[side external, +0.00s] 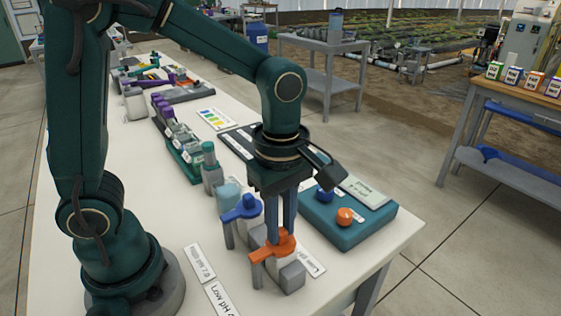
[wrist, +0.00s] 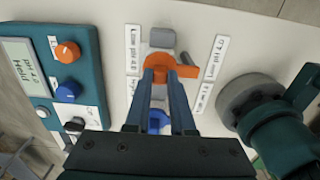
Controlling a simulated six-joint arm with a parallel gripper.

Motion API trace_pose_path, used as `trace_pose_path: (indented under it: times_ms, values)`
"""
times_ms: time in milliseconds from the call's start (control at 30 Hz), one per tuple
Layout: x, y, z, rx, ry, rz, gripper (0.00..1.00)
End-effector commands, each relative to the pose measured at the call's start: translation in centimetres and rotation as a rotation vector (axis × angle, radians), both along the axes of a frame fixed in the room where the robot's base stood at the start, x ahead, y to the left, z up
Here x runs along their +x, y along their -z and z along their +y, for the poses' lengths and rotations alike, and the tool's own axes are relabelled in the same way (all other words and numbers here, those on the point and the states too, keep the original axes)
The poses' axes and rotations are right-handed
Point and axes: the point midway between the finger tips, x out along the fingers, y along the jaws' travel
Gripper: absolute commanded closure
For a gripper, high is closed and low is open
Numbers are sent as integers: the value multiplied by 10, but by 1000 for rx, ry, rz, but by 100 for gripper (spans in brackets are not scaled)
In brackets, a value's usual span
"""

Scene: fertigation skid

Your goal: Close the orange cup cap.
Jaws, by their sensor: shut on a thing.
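The orange cup cap (side external: 273,248) is near the front end of the white bench in the side view, with a flat arm pointing left over a grey post. It also shows in the wrist view (wrist: 183,71). My gripper (side external: 283,235) points straight down, with its two fingers shut on the orange cap's raised middle. In the wrist view my fingertips (wrist: 157,76) meet at the orange cap. The cap looks about level over its pale cup, but the fingers hide part of it, and I cannot tell whether it is fully seated.
A blue cap (side external: 241,208) on a similar stand is just behind. A grey block (side external: 292,277) is in front of the orange cap. A teal meter box (side external: 345,226) with orange and blue knobs stands to the right. White labels (side external: 200,263) lie on the bench. Purple-capped bottles stand farther back.

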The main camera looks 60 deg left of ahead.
Motion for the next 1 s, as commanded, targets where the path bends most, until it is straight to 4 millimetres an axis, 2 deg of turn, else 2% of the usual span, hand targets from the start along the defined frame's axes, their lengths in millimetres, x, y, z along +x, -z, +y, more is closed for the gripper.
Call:
trace_pose_path:
  times_ms: [333, 367, 400, 433, 767, 1000]
  values:
    - [1, 0, 1, 0, -6, -2, 100]
    - [1, 0, 1, 0, -5, -2, 70]
    - [1, 0, 1, 0, -5, -2, 55]
    - [1, 0, 1, 0, -5, -2, 48]
    - [0, -2, 0, 0, -3, -1, 48]
    - [1, -28, 0, -1, -3, -7, 48]
